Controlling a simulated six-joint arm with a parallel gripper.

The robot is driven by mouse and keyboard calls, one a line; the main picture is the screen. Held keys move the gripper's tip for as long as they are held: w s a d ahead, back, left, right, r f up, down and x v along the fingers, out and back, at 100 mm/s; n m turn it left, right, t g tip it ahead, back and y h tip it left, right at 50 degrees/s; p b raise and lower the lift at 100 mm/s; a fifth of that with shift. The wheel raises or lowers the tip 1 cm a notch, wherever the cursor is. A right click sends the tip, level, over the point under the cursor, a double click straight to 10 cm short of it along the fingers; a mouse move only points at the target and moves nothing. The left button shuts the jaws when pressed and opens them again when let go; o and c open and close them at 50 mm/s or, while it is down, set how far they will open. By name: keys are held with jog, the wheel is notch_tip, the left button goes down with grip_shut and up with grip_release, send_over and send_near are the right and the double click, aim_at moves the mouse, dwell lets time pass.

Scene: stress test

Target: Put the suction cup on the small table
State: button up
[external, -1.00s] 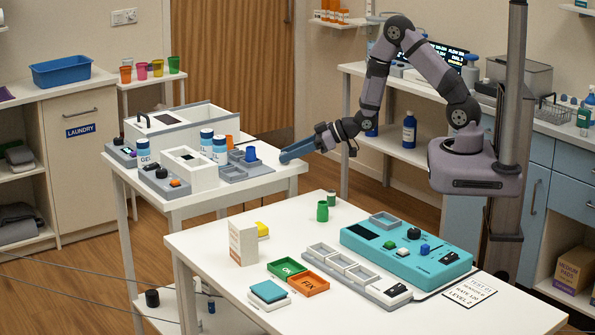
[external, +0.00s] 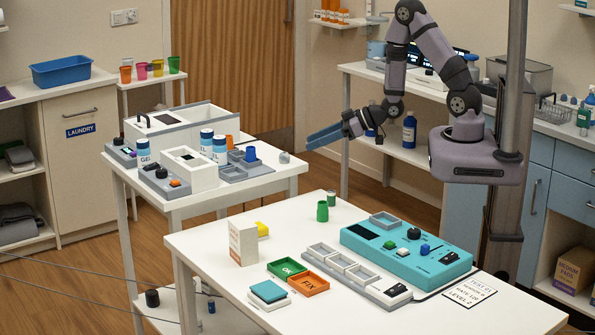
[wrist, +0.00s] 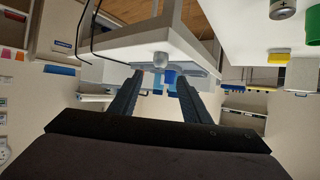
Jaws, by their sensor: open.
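A small grey rounded piece, which looks like the suction cup (external: 284,157), stands on the right corner of the smaller white table (external: 256,184), apart from the grey tray. It also shows in the wrist view (wrist: 160,59), near the table edge. My gripper (external: 309,139) is open and empty, in the air to the right of the table and a little above the piece. In the wrist view, my gripper's two dark fingers (wrist: 160,80) are apart, with nothing held between them.
A larger white table (external: 215,262) with a teal console (external: 408,250) is in front. The floor between the tables is clear.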

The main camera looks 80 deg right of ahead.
jog(key=p+v, duration=0.3)
jog(key=p, duration=0.2)
dwell(0.4)
jog(key=s+a+r+g, duration=0.2)
jog(key=s+a+g, duration=0.1)
jog(key=s, duration=0.3)
jog(key=s+a+r+g, duration=0.2)
jog(key=s+a+g, duration=0.1)
jog(key=s+g, duration=0.2)
jog(key=s+a+r+m+g+h, duration=0.1)
jog(key=s+a+r+g, duration=0.1)
jog(key=s+a+g, duration=0.2)
jog(key=s, duration=0.3)
jog(key=shift+s+r+g, duration=0.3)
jog(key=shift+s+g, duration=0.05)
jog(key=shift+g, duration=0.05)
